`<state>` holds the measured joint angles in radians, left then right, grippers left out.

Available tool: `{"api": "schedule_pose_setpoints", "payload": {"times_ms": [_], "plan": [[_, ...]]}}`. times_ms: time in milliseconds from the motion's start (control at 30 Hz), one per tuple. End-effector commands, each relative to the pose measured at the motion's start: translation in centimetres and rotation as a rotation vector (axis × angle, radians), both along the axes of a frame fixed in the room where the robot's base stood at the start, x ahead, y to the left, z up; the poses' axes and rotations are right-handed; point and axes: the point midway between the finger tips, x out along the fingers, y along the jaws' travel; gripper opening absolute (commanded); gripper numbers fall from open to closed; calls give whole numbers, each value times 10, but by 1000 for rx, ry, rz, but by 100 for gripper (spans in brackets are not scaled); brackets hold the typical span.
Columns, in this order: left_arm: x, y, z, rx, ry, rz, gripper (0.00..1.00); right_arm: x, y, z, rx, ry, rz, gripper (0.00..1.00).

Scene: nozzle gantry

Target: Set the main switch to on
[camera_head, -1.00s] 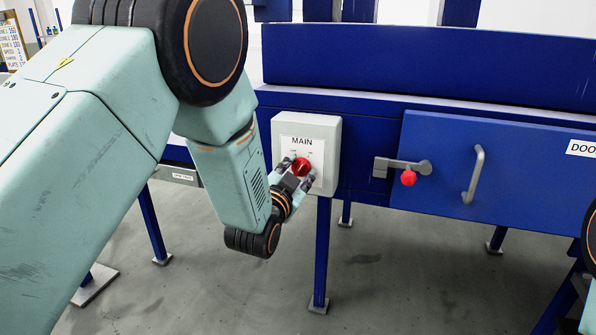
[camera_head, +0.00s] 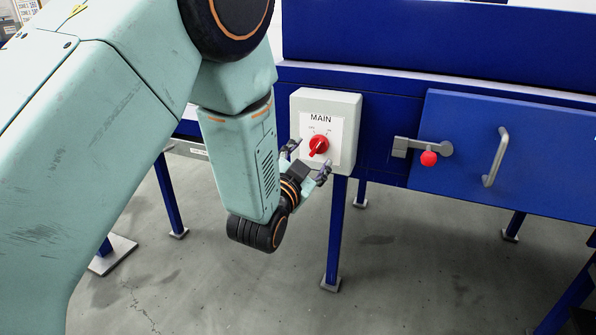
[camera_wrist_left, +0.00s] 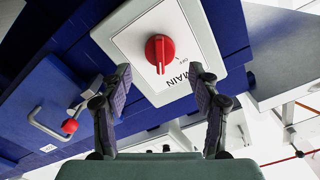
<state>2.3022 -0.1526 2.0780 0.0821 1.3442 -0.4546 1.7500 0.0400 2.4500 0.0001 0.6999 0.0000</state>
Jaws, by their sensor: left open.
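The main switch is a light grey box (camera_head: 354,135) marked MAIN on the blue machine frame. Its red knob (camera_head: 319,146) has a ridge slanting from lower left to upper right in the head view; the small position labels are too small to read surely. The knob (camera_wrist_left: 160,50) also shows in the left wrist view, uncovered, its ridge upright in that picture. My left gripper (camera_head: 308,160) is open and empty in front of the box. Its fingers are spread to both sides below the knob and appear apart from it. My right gripper is out of view.
Right of the box are a latch with a red ball (camera_head: 429,158) and a blue door (camera_head: 540,150) with a metal handle (camera_head: 496,157). A blue frame leg (camera_head: 335,235) stands below the box. The grey floor in front is clear.

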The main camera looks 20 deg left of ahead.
Motion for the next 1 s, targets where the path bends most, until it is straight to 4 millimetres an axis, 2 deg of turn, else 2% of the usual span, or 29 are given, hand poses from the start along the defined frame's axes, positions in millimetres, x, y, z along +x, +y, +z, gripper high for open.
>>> {"api": "schedule_pose_setpoints", "payload": {"times_ms": [200,400,600,1000], "plan": [[-42,1,0,2,3,-2,62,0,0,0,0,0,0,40],[-68,2,0,2,1,0,62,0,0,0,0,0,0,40],[-78,2,0,1,0,-1,62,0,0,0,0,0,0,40],[-78,2,0,1,0,-1,62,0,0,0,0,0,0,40]]}}
